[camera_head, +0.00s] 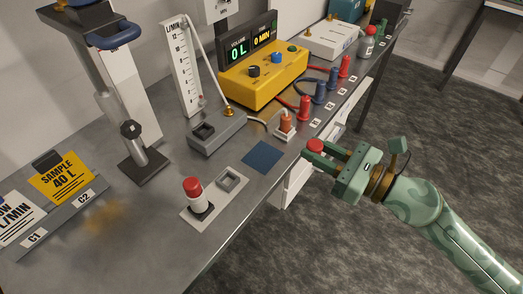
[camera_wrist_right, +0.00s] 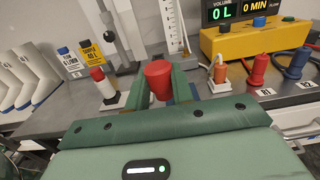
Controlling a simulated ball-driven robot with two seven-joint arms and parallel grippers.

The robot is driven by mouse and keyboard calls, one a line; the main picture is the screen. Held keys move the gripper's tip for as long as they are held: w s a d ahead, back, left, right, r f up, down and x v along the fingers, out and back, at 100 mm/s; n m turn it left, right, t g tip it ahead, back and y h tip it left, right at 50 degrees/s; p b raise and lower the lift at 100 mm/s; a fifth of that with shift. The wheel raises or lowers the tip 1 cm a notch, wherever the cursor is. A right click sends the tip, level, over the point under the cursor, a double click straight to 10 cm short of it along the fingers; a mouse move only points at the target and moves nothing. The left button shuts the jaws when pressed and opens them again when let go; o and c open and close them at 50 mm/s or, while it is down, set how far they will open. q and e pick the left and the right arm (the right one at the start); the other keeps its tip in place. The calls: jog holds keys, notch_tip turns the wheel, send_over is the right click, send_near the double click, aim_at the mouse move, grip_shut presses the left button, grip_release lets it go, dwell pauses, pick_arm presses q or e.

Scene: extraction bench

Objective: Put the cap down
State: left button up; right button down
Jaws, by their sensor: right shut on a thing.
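My right gripper (camera_head: 315,153) is shut on a red cap (camera_head: 315,146), which it holds out past the bench's front edge, right of a small dark blue pad (camera_head: 262,157). In the right wrist view the red cap (camera_wrist_right: 158,78) sits between the two green fingers of my right gripper (camera_wrist_right: 160,88). The cap appears apart from the bench. A white cartridge with a red top (camera_head: 194,196) stands upright in a grey plate (camera_head: 213,202) beside an empty square socket. My left gripper is not in view.
A yellow pump box (camera_head: 262,78) with a display stands behind. A grey block (camera_head: 216,132) and an orange-bodied piece (camera_head: 286,122) flank the pad. Red and blue plugs (camera_head: 305,107) line the bench edge. A clamp stand (camera_head: 143,165) and sample cards (camera_head: 62,178) are at left.

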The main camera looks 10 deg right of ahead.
jog(key=w+a+f, duration=0.2)
jog(key=w+a, duration=0.1)
jog(key=w, duration=0.1)
jog(key=b, duration=0.5)
send_over(275, 164)
jog(key=f, duration=0.6)
jog(key=shift+s+d+f, duration=0.15)
jog(key=shift+s+d, duration=0.05)
jog(key=shift+s, duration=0.1)
jog(key=shift+w+a+f, duration=0.15)
jog(key=shift+f, duration=0.15)
notch_tip(275, 164, down, 4)
jog(key=b, duration=0.3)
jog(key=shift+w+r, duration=0.15)
jog(key=shift+r, duration=0.3)
jog(key=shift+f, duration=0.2)
jog(key=c, duration=1.2)
grip_release()
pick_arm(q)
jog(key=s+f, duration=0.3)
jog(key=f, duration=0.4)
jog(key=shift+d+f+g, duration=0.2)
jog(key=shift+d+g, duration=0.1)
